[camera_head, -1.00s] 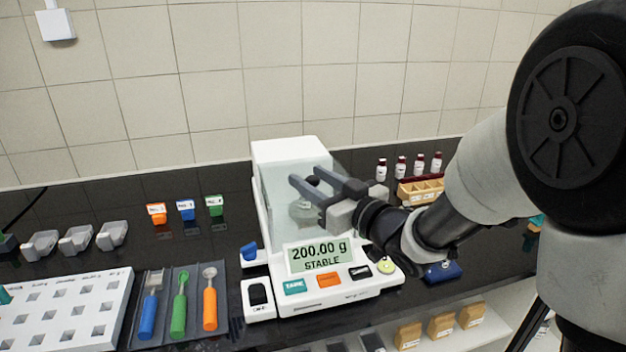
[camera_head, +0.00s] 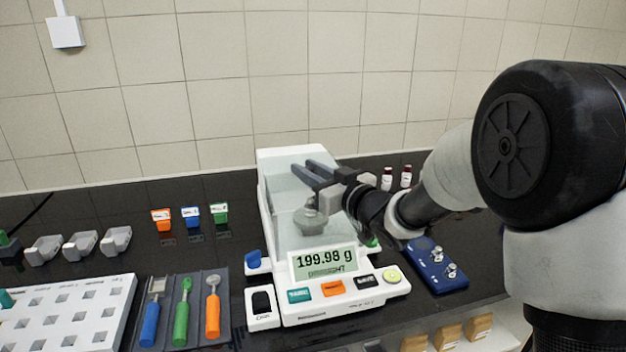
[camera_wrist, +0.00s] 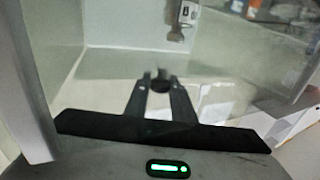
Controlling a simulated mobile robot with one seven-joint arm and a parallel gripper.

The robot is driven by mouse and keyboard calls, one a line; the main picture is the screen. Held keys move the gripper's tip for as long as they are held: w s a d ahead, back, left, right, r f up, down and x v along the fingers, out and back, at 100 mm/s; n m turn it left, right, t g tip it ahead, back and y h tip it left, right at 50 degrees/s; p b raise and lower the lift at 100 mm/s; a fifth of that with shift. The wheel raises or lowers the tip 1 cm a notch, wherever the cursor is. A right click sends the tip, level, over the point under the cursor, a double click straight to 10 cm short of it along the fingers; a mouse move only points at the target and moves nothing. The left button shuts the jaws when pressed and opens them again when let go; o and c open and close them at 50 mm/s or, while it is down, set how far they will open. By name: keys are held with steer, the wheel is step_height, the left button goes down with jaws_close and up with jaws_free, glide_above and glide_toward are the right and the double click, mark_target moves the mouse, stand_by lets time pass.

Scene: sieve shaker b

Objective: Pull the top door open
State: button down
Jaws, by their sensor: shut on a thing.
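The white analytical balance (camera_head: 347,299) stands on the black bench, with clear panes around its weighing chamber. Its display (camera_head: 324,261) reads 199.98 g. A grey metal weight (camera_head: 309,221) shows inside through the glass. My gripper (camera_head: 312,170) reaches in from the right at the top of the balance. In the wrist view the fingers (camera_wrist: 160,80) are shut on a small dark round knob (camera_wrist: 160,87), apparently the top door's. The door's edges are hard to make out, and I cannot tell how far it is open.
A blue tray (camera_head: 437,268) with small metal pieces lies right of the balance, under my arm. Small vials (camera_head: 405,177) stand behind my arm. Spatulas (camera_head: 183,310) and a white rack (camera_head: 60,315) lie to the left. The tiled wall is close behind.

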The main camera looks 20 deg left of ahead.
steer(key=c, duration=1.5)
jaws_free()
steer(key=shift+c, duration=0.2)
steer(key=v, duration=1.7)
steer(key=shift+s+d+p, duration=0.15)
steer(key=shift+p, duration=0.15)
steer(key=shift+o, duration=0.3)
